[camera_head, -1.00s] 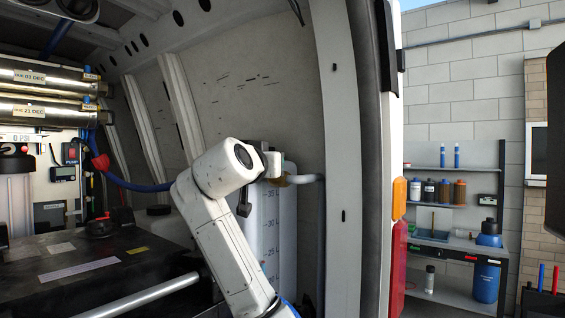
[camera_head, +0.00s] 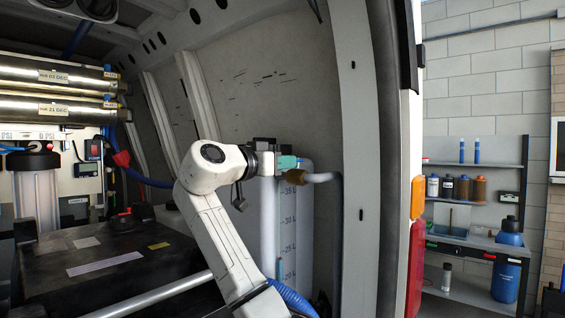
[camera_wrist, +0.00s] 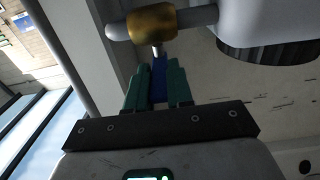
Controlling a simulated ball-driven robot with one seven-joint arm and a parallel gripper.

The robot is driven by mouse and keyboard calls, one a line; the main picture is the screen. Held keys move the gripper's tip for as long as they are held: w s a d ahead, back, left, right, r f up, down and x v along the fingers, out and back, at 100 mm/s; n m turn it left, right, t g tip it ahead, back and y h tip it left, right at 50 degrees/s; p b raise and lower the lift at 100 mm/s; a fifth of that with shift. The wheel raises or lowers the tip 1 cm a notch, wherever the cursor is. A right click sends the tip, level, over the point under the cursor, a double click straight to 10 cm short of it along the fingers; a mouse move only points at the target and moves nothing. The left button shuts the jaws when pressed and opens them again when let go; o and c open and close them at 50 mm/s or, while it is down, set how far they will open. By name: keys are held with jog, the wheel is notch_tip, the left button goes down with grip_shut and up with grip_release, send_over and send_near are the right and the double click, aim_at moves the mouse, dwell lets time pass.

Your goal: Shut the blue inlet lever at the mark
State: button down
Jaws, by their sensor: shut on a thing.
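The blue inlet lever (camera_wrist: 159,80) shows in the wrist view between the two teal fingers of my gripper (camera_wrist: 158,82), which is shut on it. The lever's thin metal stem runs up to a brass valve body (camera_wrist: 153,21) on a grey pipe. In the head view the teal fingers of my gripper (camera_head: 289,163) are at the brass valve (camera_head: 296,175) in front of the white tank. The lever is hidden by the fingers there. I cannot make out a mark on the valve in either view.
The white tank (camera_head: 293,225) with a litre scale stands beside the van's inner wall. The pipe (camera_head: 325,178) runs right from the valve. A dark case (camera_head: 120,262) lies left of my arm. A workshop shelf (camera_head: 475,164) stands outside at the right.

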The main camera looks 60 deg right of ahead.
jog(key=c, duration=1)
grip_release()
jog(key=w+a+b, duration=0.2)
jog(key=a, duration=0.8)
jog(key=shift+a+b, duration=0.3)
jog(key=shift+b, duration=0.05)
